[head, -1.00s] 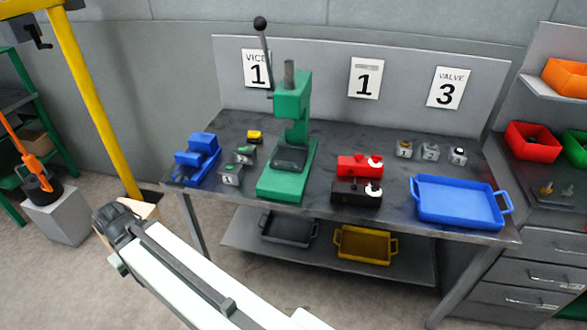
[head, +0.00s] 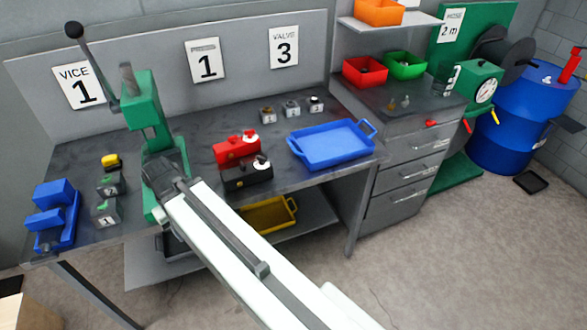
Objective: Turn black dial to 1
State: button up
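The black box (head: 246,176) with a white dial (head: 262,162) on its right end sits on the workbench. The red box (head: 236,148) with a similar white dial (head: 250,138) stands right behind it. The dial markings are too small to read. My arm reaches up from the bottom of the head view, and its dark end (head: 165,177) is in front of the green press, left of the black box. I cannot make out the fingers. Nothing shows in contact with the dial.
The green press (head: 141,112), with a tall lever, stands left of the boxes. A blue tray (head: 372,151) lies to the right. Small numbered blocks (head: 292,108) stand behind. A blue vice (head: 52,215) is at left. Drawers (head: 405,185) and open floor lie to the right.

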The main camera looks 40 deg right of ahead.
aim_at(262, 160)
jog(key=z, duration=0.2)
jog(key=k, duration=0.25)
jog(key=u, duration=1)
jog(key=k, duration=1.3)
jog(key=z, duration=1.1)
jog(key=i, duration=1)
jog(key=u, duration=0.05)
